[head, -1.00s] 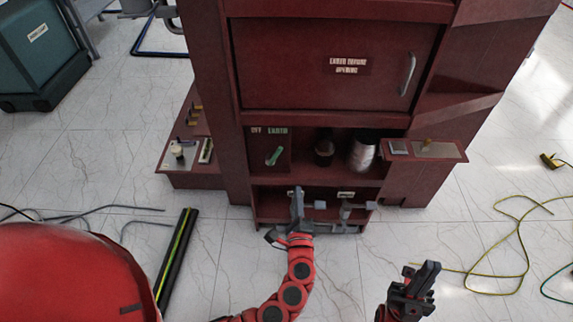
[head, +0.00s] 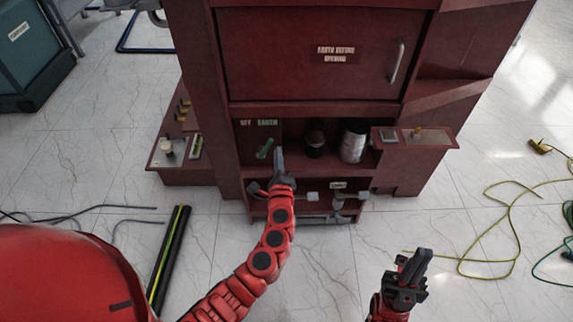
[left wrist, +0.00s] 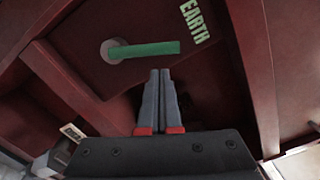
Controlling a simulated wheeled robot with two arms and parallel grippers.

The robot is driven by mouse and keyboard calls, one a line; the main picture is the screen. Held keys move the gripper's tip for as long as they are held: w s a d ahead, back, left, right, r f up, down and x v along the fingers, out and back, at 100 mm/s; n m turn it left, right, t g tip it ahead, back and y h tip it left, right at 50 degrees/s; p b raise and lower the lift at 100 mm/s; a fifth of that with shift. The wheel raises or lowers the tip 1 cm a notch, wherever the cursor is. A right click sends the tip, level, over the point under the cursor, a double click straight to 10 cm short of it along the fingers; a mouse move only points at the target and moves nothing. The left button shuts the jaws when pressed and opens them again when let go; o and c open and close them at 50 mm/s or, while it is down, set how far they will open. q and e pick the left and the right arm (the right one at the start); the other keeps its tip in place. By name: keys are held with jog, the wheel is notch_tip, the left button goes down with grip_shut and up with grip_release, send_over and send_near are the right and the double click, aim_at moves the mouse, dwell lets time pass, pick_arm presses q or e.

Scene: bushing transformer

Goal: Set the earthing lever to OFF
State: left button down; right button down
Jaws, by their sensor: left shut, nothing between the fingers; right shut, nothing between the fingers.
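The earthing lever (head: 265,149) is a green handle on a dark red panel under the labels OFF and EARTH. It slants up to the right, toward EARTH. In the left wrist view the green lever (left wrist: 150,49) extends from a grey round hub toward the EARTH label (left wrist: 193,20). My left gripper (head: 279,152) is shut and empty, just right of the lever in the head view. In the left wrist view its fingertips (left wrist: 160,72) lie just below the lever; I cannot tell whether they touch. My right gripper (head: 419,259) is shut and empty, away from the cabinet.
A dark jar (head: 314,143) and a pale jar (head: 353,142) stand in the shelf right of the lever panel. The cabinet door (head: 290,60) above is closed. Side ledges flank the cabinet. A yellow-green cable (head: 510,215) lies on the floor at right.

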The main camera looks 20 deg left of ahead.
aim_at(267, 146)
pick_arm(q)
jog(key=shift+a+r, duration=0.2)
jog(key=shift+a, duration=0.25)
jog(key=shift+s+a+r+n+b, duration=0.15)
jog(key=shift+a+r+n+b, duration=0.15)
jog(key=shift+n, duration=0.4)
jog(key=n, duration=0.1)
jog(key=a+n+b, duration=0.1)
jog(key=n, duration=0.1)
jog(key=shift+s+a+r, duration=0.25)
jog(key=shift+a+r, duration=0.1)
jog(key=shift+r, duration=0.05)
jog(key=n, duration=0.1)
jog(key=a+n+b, duration=0.1)
jog(key=n, duration=0.1)
jog(key=shift+s+a+r, duration=0.15)
jog(key=shift+s+r, duration=0.05)
jog(key=shift+r, duration=0.05)
jog(key=shift+s+a+n+b, duration=0.2)
jog(key=shift+a+n+b, duration=0.5)
jog(key=shift+n, duration=0.8)
jog(key=shift+a, duration=0.1)
jog(key=shift+r, duration=0.1)
